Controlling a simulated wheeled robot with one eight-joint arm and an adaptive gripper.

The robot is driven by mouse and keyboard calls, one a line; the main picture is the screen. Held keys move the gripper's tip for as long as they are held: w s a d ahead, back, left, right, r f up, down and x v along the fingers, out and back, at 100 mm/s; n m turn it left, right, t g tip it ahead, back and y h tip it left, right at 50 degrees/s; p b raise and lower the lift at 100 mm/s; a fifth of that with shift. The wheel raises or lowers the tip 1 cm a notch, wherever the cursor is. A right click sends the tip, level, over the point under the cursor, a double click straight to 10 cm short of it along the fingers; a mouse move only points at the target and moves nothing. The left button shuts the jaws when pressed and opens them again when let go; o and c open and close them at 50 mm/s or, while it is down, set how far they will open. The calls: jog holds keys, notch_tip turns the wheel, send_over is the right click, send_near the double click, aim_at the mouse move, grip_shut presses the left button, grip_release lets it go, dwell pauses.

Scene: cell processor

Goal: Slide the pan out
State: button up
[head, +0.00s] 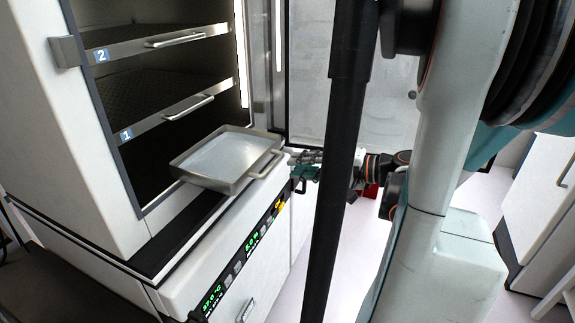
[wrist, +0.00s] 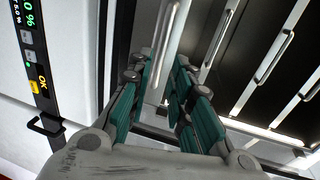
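The pan (head: 222,157) is a shallow metal tray with a bar handle (head: 265,165) on its front side. In the head view it juts out of the open cabinet (head: 125,190) at the lowest level, over the front ledge. My gripper (head: 303,158) is just right of the handle, its fingers partly hidden by their small size. In the wrist view my gripper (wrist: 165,75) has its teal fingers apart. A pale bar, seemingly the pan's handle (wrist: 172,40), runs between or just beyond the fingertips; I cannot tell whether they touch it.
Two more shelves, labelled 2 (head: 101,56) and 1 (head: 126,134), sit above the pan, each with a handle. A lit control panel (head: 240,260) is on the cabinet front below. A glass door (head: 355,110) stands open behind my arm. Floor at right is clear.

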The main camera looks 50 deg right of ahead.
jog(key=v, duration=0.6)
jog(key=shift+s, duration=0.25)
jog(key=shift+d, duration=0.1)
